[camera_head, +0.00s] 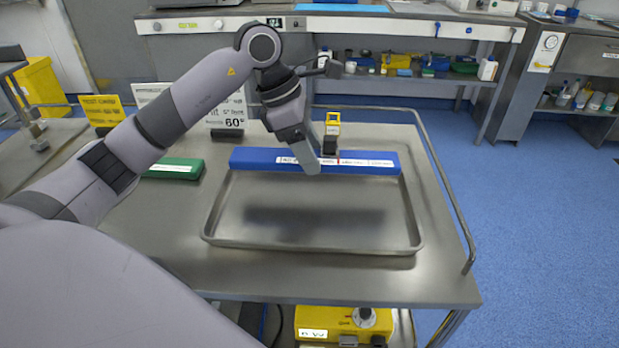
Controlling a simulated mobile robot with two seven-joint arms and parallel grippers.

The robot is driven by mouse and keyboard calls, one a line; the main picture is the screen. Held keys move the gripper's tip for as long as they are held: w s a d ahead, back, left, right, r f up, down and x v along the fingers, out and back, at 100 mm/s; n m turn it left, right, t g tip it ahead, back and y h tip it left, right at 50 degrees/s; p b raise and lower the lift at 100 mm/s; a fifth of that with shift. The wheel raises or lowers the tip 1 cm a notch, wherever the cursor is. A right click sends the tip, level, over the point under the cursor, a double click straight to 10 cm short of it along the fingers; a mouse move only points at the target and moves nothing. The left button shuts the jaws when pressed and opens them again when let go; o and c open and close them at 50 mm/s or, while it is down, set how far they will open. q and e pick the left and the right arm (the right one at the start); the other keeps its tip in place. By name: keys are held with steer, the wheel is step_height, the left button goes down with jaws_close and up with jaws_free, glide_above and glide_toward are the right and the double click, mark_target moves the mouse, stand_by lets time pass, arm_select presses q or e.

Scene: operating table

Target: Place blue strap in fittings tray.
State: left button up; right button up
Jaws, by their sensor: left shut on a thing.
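The blue strap (250,158) is a long, straight blue bar with white labels on its front face. It lies crosswise in the picture at the far edge of the metal fittings tray (214,222), covering that edge. My left gripper (312,164) is shut on the strap near its middle, from above. A dark, long shadow or reflection shows on the tray floor below the strap, and the strap looks raised above the tray. The tray floor is otherwise empty. My right gripper is not in view.
A green bar (174,169) lies on the metal table (320,283) left of the tray. A yellow and black item (332,127) stands behind the strap. Signs (228,118) stand at the back left. A rail (450,190) runs along the table's right side.

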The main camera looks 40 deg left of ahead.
mark_target(317, 191)
arm_select(q)
step_height(317, 191, down, 2)
steer(key=shift+f, duration=0.25)
step_height(317, 191, down, 4)
steer(key=shift+r, duration=0.15)
steer(key=shift+f+b, duration=0.2)
steer(key=shift+b, duration=0.15)
steer(key=o, duration=1.1)
steer(key=shift+r, duration=0.1)
steer(key=shift+o, duration=0.2)
steer(key=shift+r, duration=0.1)
